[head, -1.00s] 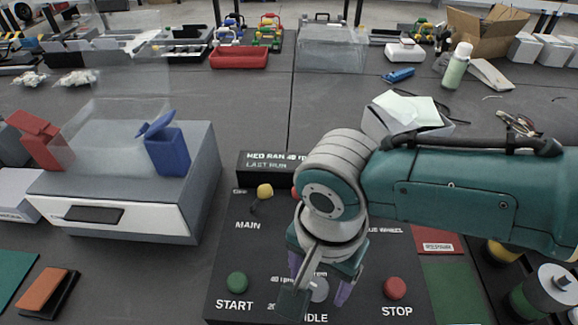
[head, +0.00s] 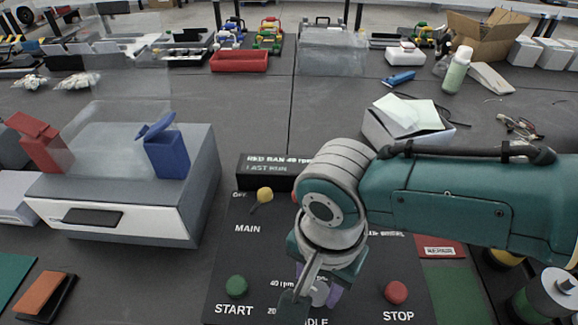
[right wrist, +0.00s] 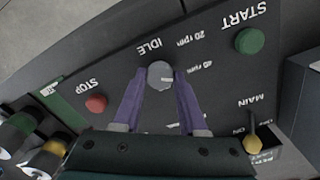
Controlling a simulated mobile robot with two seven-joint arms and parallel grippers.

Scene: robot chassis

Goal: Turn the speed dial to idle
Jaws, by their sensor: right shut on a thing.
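The grey speed dial (head: 320,293) sits low on the black control panel (head: 260,222), partly hidden by my right gripper (head: 317,286) in the head view. In the right wrist view the dial (right wrist: 160,75) lies between the two purple fingers of that gripper (right wrist: 159,80), which is shut on it. The IDLE label (right wrist: 149,47) is just beyond the dial, with the 20 rpm label (right wrist: 187,40) and 40 rpm label (right wrist: 188,70) beside it. I cannot tell which mark the dial points to. My left gripper is not in view.
The green START button (head: 236,287) and red STOP button (head: 395,292) flank the dial. A yellow-tipped MAIN lever (head: 264,195) stands at the panel's upper left. A grey box with a white drawer front (head: 120,217) is left of the panel.

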